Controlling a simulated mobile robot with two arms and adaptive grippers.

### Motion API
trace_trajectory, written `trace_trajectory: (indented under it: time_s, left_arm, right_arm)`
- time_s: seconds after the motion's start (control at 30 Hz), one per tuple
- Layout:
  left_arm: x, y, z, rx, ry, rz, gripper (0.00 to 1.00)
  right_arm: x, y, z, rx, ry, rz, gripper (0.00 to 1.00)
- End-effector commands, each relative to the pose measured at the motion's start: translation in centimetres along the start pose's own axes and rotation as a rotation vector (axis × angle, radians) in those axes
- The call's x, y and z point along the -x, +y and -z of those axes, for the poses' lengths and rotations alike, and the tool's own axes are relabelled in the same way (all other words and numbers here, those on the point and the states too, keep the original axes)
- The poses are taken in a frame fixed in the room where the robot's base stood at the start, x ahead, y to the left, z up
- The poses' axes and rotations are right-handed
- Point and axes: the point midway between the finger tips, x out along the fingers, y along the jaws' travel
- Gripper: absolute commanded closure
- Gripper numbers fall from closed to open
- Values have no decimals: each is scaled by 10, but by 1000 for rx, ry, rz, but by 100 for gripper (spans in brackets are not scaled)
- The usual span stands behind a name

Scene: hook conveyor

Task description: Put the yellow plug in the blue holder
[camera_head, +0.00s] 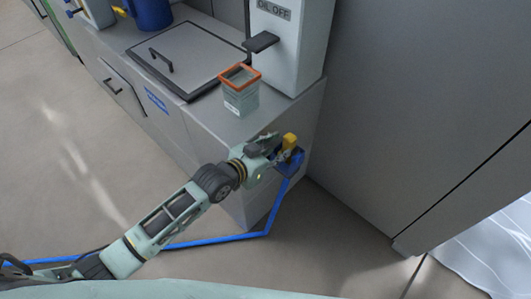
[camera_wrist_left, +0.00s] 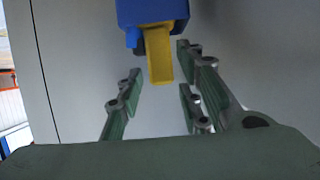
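The yellow plug (camera_head: 290,140) stands at the blue holder (camera_head: 293,161) on the end of the grey cabinet. In the left wrist view the plug (camera_wrist_left: 159,55) projects from the blue holder (camera_wrist_left: 152,12), and its inserted end is hidden. My left gripper (camera_head: 276,147) is right beside the plug in the head view. In the left wrist view my left gripper (camera_wrist_left: 160,72) is open, with gaps between its fingers and the plug, which shows between the fingertips. My right gripper is in neither view.
A grey box with an orange rim (camera_head: 240,92) stands on the cabinet top near the white "OIL OFF" dispenser (camera_head: 285,45). A flat lid with a handle (camera_head: 188,58) lies left of it. A blue line (camera_head: 215,240) runs along the floor. A tall grey wall (camera_head: 420,100) is at right.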

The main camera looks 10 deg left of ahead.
Motion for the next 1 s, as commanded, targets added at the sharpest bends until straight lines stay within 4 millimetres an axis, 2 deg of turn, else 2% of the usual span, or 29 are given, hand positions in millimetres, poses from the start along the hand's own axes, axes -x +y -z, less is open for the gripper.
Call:
trace_trajectory:
  time_s: [0.1, 0.33, 1.0]
  left_arm:
    - [24, 0, -1, 1, -2, 0, 66]
    - [50, 0, 0, 1, 0, 0, 66]
    - [56, 1, 0, 3, -3, 1, 66]
  right_arm:
    - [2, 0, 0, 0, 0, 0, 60]
    - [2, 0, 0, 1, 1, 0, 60]
    - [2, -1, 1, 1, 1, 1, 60]
